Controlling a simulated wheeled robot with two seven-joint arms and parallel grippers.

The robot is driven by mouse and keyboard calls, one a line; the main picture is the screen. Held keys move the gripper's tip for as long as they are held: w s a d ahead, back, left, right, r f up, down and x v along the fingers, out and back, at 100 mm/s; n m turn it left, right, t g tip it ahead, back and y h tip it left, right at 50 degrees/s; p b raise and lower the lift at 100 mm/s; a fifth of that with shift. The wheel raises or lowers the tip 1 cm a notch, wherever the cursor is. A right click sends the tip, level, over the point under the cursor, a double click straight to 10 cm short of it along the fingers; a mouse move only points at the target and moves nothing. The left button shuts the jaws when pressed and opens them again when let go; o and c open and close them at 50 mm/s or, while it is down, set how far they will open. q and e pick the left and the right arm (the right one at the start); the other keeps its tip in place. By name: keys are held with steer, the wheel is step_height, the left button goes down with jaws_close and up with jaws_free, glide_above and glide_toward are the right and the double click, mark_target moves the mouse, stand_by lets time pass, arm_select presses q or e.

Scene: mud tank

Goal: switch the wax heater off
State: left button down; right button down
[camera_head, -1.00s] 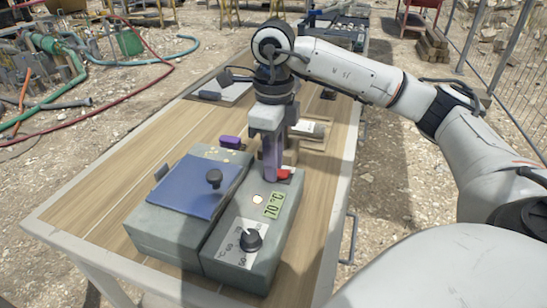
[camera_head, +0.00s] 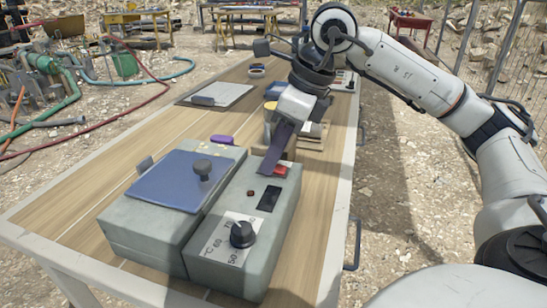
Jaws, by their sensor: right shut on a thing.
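The wax heater is a grey two-part box (camera_head: 160,240) on the wooden table, with a blue lid and black knob on its left part. My left gripper is not in view.
A purple object (camera_head: 222,140) lies behind the heater. A flat grey board (camera_head: 217,95) lies farther back on the left, and several small items stand behind my right gripper. Bare table (camera_head: 95,195) is free left of the heater. Hoses and a fence lie beyond.

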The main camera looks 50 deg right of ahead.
steer(key=c, duration=1.6)
jaws_free()
steer(key=shift+o, duration=0.2)
steer(key=shift+r, duration=0.3)
steer(key=p+v, duration=0.2)
steer(key=v, duration=0.7)
steer(key=shift+r+p, duration=0.3)
steer(key=shift+r, duration=0.05)
steer(key=shift+s+d, duration=0.1)
steer(key=shift+s, duration=0.1)
